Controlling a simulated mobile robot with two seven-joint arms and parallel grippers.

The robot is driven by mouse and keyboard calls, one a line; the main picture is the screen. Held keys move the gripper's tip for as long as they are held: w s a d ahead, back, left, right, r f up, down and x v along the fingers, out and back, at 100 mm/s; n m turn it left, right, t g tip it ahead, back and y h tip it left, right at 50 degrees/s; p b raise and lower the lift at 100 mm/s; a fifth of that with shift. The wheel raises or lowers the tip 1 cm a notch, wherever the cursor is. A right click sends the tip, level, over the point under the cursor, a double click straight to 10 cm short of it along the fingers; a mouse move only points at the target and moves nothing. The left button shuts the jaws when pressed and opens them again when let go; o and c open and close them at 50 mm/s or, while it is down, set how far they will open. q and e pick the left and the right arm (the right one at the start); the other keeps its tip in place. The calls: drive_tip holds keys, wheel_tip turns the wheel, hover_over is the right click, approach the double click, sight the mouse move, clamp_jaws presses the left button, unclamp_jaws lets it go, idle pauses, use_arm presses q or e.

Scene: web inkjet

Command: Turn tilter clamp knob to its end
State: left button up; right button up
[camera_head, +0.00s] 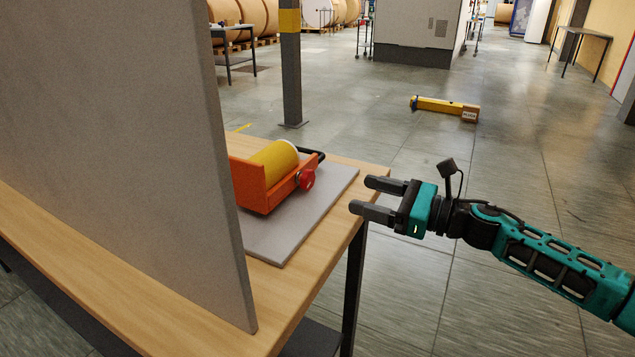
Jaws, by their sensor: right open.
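The tilter (256,191) is an orange cradle holding a yellow roll (275,165), on a grey plate (285,240) on the wooden table. A red knob (306,180) sits on the cradle's right side, with a black handle-like bar (313,155) behind it. The left part of the tilter is hidden by a grey panel. My right gripper (369,195) is open and empty, with its dark fingers pointing left towards the knob. It is apart from the knob, near the table's right edge. My left gripper is not in view.
The tall grey panel (120,130) stands on the table (345,180) at the left. A post (291,70) rises behind the table. A yellow object with a box (440,105) lies on the floor farther back. The floor to the right is open.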

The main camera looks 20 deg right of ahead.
sight(311, 179)
drive_tip(key=x, duration=1.1)
drive_tip(key=shift+w+a, duration=0.15)
drive_tip(key=shift+w, duration=0.05)
drive_tip(key=c, duration=1.1)
